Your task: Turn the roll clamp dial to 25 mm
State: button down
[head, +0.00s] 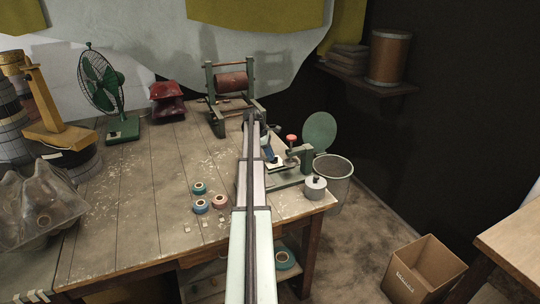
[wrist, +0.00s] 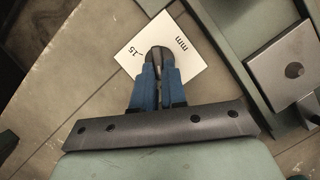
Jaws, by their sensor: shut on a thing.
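My gripper (wrist: 158,62) has blue fingers and is shut on a dark round dial knob (wrist: 158,50) in the wrist view. The knob sits over a white scale plate (wrist: 185,48). The plate shows "15" at its left and "mm" at its upper right; the fingers hide the rest, and I cannot tell which value the dial points to. In the head view my gripper (head: 268,155) is low over the green winding machine (head: 305,165), with the white plate (head: 274,166) just below it.
Several tape rolls (head: 200,206) lie left of my arm. A roller frame (head: 232,83) stands behind. A wire bin (head: 333,177) stands beyond the table edge. The table's middle left is clear.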

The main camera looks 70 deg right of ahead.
jog(key=shift+d, duration=0.1)
dwell(0.3)
jog(key=m+y, duration=0.1)
jog(key=m, duration=0.3)
jog(key=shift+d+m+y, duration=0.3)
jog(key=shift+d+y, duration=0.05)
jog(key=shift+y, duration=0.05)
jog(key=m, duration=0.2)
jog(key=m+y, duration=0.1)
jog(key=m, duration=0.1)
jog(key=shift+s+d+y, duration=0.1)
jog(key=shift+d+y, duration=0.1)
jog(key=shift+y, duration=0.1)
jog(key=c, duration=1.2)
grip_release()
jog(key=shift+r, duration=0.1)
jog(key=v, duration=1.2)
jog(key=shift+s, duration=0.15)
